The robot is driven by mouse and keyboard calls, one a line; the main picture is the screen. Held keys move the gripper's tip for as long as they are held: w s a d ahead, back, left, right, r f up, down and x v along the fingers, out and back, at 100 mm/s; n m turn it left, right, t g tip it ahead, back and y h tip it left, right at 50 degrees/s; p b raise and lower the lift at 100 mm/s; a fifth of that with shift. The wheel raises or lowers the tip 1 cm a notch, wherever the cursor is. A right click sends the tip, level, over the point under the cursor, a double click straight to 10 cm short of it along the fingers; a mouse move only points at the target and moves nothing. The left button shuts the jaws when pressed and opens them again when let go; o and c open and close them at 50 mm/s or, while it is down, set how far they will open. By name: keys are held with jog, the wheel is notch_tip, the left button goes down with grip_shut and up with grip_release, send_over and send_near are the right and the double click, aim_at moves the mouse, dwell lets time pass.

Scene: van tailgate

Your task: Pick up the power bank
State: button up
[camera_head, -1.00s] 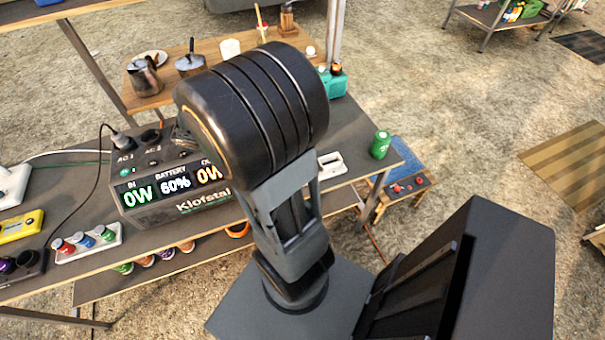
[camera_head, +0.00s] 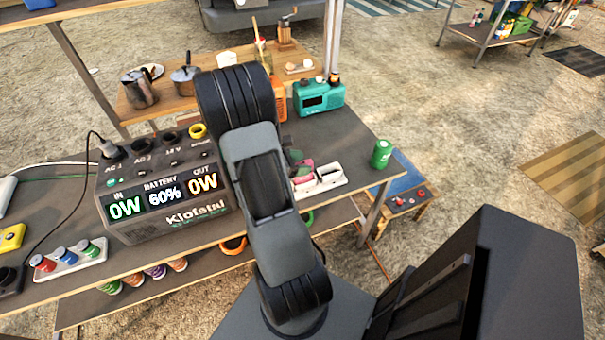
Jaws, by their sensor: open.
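I cannot pick out the power bank with certainty. A large dark power station (camera_head: 165,225) marked "Klofstal" stands on the grey table, its display reading 0W, 60% and 0W. A cable is plugged into its top left. A yellow device (camera_head: 11,238) is cut off at the left edge, too little shown to name. My arm rises from the bottom centre and covers the table just right of the power station. My gripper does not show; it is hidden behind the arm or out of frame.
A white rack with coloured jars (camera_head: 69,259) sits at the table's front left. A white tray (camera_head: 325,183), a green can (camera_head: 381,154) and a teal radio (camera_head: 319,97) stand on the right. Pots (camera_head: 139,90) stand on the wooden shelf behind. A lower shelf holds several jars.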

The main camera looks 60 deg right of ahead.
jog(key=shift+s+d+f, duration=0.25)
jog(key=shift+s+d, duration=0.1)
jog(key=shift+d, duration=0.1)
grip_shut()
dwell(0.3)
